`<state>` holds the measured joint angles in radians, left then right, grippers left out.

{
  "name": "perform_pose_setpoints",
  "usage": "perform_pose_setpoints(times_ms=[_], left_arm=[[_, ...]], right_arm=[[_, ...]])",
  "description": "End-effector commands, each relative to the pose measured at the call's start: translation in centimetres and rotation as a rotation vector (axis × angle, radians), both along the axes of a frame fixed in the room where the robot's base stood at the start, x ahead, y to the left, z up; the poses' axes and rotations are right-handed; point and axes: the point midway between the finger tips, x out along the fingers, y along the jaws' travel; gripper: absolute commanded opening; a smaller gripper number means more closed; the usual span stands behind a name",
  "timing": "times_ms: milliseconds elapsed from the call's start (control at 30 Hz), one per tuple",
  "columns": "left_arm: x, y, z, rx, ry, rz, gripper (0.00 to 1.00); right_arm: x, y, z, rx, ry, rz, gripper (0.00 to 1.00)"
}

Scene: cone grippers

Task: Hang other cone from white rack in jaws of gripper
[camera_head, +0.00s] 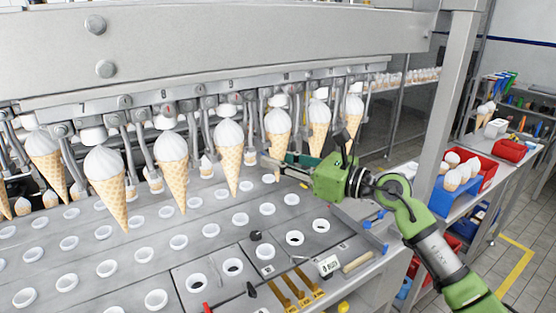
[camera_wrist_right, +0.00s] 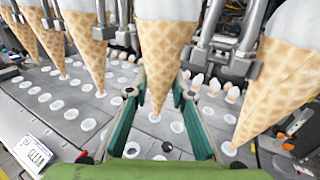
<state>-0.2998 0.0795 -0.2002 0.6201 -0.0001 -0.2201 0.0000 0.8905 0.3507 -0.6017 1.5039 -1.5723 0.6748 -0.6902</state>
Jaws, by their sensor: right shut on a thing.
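My right gripper (camera_head: 283,160) is at the row of hanging cones, shut on the lower part of a white-topped waffle cone (camera_head: 277,125). In the right wrist view this cone (camera_wrist_right: 163,55) points down between my two green fingers (camera_wrist_right: 158,100). Its white top is up by the metal jaws (camera_head: 281,88) of the machine; whether those jaws grip it cannot be told. Other cones hang beside it, including one to the left (camera_head: 230,155) and one to the right (camera_head: 319,125). My left gripper is not in view. No white rack can be clearly made out.
A grey plate (camera_head: 205,262) with rows of white-ringed holes lies below the cones. On the right, a side table bears a blue holder (camera_head: 445,200) with cones and a red crate (camera_head: 489,170). A steel post (camera_head: 447,100) stands behind my right arm. Neighbouring cones hang close by.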

Motion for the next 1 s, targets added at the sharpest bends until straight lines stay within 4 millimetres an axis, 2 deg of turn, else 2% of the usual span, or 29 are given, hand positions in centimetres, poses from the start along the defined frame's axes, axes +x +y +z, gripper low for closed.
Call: perform_pose_setpoints(times_ms=[200, 233, 300, 533, 567, 600, 1000], left_arm=[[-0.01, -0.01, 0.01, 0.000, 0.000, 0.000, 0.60], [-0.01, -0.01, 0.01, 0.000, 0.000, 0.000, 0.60], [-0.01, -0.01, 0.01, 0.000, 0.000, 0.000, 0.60], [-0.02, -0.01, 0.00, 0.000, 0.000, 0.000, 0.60], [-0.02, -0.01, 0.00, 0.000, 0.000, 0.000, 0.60], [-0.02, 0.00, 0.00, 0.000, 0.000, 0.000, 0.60], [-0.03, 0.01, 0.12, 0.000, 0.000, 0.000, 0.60]], right_arm=[[0.00, -0.01, 0.07, 0.001, 0.000, 0.000, 0.10], [0.00, -0.01, 0.07, 0.001, 0.000, 0.000, 0.27], [0.00, -0.01, 0.06, 0.001, 0.000, 0.000, 0.41], [0.00, -0.01, 0.04, 0.000, 0.000, 0.000, 0.41], [0.01, -0.01, -0.02, -0.001, 0.000, 0.000, 0.44], [0.01, -0.01, -0.02, -0.001, 0.000, 0.000, 0.52], [-0.21, -0.23, 0.00, 0.000, 0.000, -0.001, 0.52]])
